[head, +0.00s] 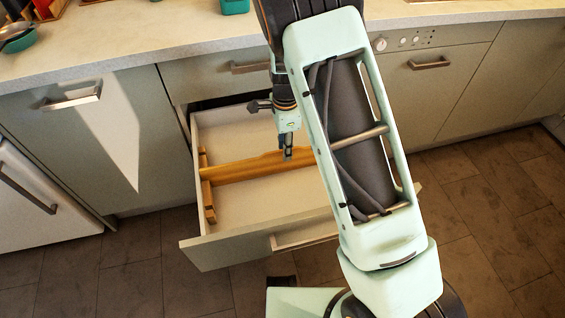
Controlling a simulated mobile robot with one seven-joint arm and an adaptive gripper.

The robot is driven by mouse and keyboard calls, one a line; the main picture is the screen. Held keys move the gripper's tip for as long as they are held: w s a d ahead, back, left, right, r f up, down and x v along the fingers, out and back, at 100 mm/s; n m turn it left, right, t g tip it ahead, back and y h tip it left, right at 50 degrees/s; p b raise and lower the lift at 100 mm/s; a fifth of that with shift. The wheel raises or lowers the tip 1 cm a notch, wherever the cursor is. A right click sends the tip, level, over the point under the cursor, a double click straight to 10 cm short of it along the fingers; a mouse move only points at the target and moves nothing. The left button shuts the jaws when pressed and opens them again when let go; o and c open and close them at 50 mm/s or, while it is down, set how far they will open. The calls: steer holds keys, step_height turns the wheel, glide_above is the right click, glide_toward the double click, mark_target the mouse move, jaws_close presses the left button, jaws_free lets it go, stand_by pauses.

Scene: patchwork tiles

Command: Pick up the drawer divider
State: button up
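The drawer divider (240,168) is a yellow-brown wooden piece inside the open drawer (215,252). It has a long bar across the drawer and a short crosspiece at the left end. My gripper (287,155) points down into the drawer, and its fingertips overlap the long bar towards the right. I cannot tell whether the fingers touch the bar or hover over it, or whether they are open or shut. My arm hides the right part of the drawer and whatever part of the divider lies there.
The counter (150,40) runs above the drawer, with bowls (18,38) at the far left and a teal container (235,6) at the back. Closed cabinet fronts flank the drawer. A white appliance (40,215) stands at the left. The tiled floor (500,215) is clear at the right.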

mark_target(282, 171)
steer(key=f, duration=0.2)
steer(key=f+b, duration=0.1)
steer(key=f, duration=0.3)
steer(key=shift+s+a+f+b, duration=0.2)
steer(key=shift+a+f+b, duration=0.05)
steer(key=shift+a+b, duration=0.15)
jaws_close()
steer(key=shift+r, duration=0.1)
